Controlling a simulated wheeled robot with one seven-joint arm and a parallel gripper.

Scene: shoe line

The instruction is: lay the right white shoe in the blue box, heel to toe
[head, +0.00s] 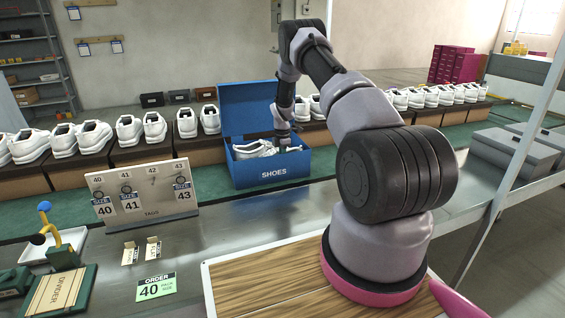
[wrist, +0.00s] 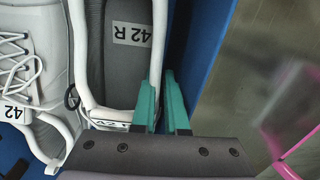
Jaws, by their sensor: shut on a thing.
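The blue box (head: 272,172) stands open on the bench in the head view, its lid raised at the back. White shoes (head: 252,149) show above its front wall. In the wrist view, the right white shoe (wrist: 155,25), marked 42 R on its grey insole, is beside the box's blue wall (wrist: 205,35). My gripper (wrist: 162,75) has its teal fingers at the shoe's collar near the heel, shut on it. Another white laced shoe (wrist: 35,50) with a 42 tag lies to its left, turned the opposite way. In the head view my gripper (head: 284,146) is over the box; its fingertips are hard to see.
A size rack (head: 142,198) with tags 40, 41 and 43 stands left of the box. Several white shoes (head: 130,128) line the back. A divider holder (head: 60,292) is at front left. Bench in front of the box is clear.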

